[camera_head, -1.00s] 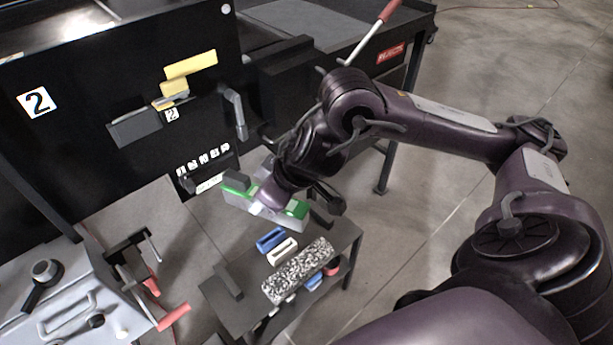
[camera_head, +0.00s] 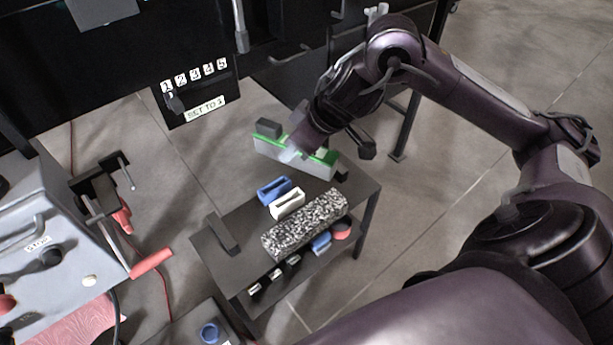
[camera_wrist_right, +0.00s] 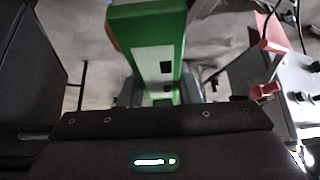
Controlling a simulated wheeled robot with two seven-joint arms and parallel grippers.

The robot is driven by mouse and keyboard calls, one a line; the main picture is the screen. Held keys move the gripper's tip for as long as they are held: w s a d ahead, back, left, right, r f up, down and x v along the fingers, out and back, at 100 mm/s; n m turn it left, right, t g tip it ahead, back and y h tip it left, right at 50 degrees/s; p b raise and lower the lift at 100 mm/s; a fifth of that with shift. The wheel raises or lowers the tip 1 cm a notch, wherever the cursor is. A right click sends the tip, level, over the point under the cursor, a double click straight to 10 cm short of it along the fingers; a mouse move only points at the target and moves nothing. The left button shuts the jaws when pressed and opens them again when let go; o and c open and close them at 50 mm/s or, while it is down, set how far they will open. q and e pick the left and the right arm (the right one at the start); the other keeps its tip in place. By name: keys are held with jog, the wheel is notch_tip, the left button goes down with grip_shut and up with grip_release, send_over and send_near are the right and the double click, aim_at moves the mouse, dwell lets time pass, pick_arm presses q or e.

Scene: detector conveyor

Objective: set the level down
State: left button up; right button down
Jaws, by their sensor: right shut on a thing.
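The level (camera_head: 322,165) is a long grey-white bar with green edges. My right gripper (camera_head: 297,152) is shut on it near its middle. In the head view the level is at the back edge of a small dark table (camera_head: 228,262); I cannot tell whether it touches the table. In the right wrist view the level (camera_wrist_right: 146,43) runs up from the gripper (camera_wrist_right: 155,100), its green and white face showing. The fingertips are mostly hidden behind it. My left gripper is not in view.
On the table are a blue holder (camera_head: 273,189), a white holder (camera_head: 288,204), a speckled block (camera_head: 304,224) and a dark bar (camera_head: 221,234). A lower shelf holds several small items. A grey control box (camera_head: 48,250) with a red handle (camera_head: 151,262) stands left.

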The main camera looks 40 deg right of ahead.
jog(key=d+f+b, duration=0.1)
jog(key=f+b, duration=0.2)
jog(key=f, duration=0.4)
jog(key=f+b, duration=0.4)
jog(key=f, duration=0.3)
jog(key=d+f+b, duration=0.1)
jog(key=f+b, duration=0.2)
jog(key=f, duration=0.4)
jog(key=shift+w+d+f+b, duration=0.1)
jog(key=shift+w+d+b, duration=0.2)
jog(key=shift+d, duration=0.05)
notch_tip(320, 180, down, 4)
jog(key=shift+f+b, duration=0.1)
jog(key=shift+b, duration=0.65)
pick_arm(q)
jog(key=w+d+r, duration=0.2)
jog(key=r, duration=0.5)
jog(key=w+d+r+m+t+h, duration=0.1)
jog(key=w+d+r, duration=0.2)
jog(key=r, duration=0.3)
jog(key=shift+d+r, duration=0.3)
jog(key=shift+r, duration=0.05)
pick_arm(e)
jog(key=shift+f, duration=0.2)
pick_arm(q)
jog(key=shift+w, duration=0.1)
